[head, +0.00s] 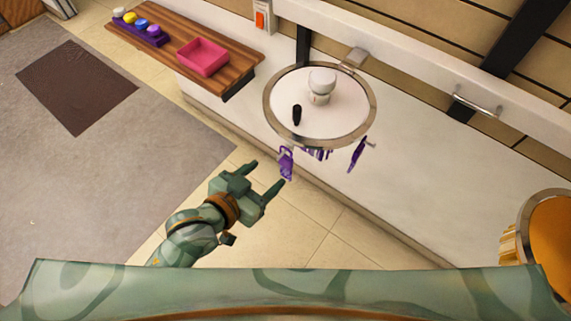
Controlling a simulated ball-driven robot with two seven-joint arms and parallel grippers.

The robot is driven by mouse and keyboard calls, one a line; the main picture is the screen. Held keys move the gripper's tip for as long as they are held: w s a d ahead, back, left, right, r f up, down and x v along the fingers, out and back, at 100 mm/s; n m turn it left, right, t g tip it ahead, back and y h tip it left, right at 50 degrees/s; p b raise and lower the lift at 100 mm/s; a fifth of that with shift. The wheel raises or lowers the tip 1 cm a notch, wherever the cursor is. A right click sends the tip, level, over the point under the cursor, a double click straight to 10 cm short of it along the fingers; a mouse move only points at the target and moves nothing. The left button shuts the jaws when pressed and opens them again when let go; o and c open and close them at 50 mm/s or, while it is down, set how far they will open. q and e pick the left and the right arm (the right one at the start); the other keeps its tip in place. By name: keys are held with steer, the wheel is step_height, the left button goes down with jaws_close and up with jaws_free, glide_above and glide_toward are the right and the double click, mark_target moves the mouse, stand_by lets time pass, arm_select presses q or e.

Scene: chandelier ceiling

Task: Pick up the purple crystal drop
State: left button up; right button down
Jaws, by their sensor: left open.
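A purple crystal drop (286,163) hangs at the lower left rim of a round white fixture with a metal ring (272,128). More purple drops (318,153) hang along the ring's lower edge, partly hidden by it, and another purple piece (358,154) hangs at the right. I cannot tell which one the task names. My left gripper (267,174) is open and empty, its fingers pointing up and right. One fingertip is close to the left drop in the picture; I cannot tell if they touch. My right gripper is not in view.
A white bulb (322,85) and a small black piece (297,115) are on the fixture's face. A wooden shelf (180,40) holds a pink tray (222,60) and a purple holder (150,38) with coloured balls. An orange round thing (552,232) stands at the right.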

mark_target(284, 163)
arm_select(q)
steer(key=x, duration=0.3)
steer(key=shift+w+d+f, duration=0.15)
steer(key=shift+w+d, duration=0.1)
steer(key=b+x, duration=0.2)
steer(key=x, duration=0.3)
steer(key=shift+d+f, duration=0.1)
steer(key=shift+f, duration=0.1)
steer(key=shift+s+r, duration=0.1)
steer(key=shift+c, duration=0.9)
steer(key=c, duration=0.9)
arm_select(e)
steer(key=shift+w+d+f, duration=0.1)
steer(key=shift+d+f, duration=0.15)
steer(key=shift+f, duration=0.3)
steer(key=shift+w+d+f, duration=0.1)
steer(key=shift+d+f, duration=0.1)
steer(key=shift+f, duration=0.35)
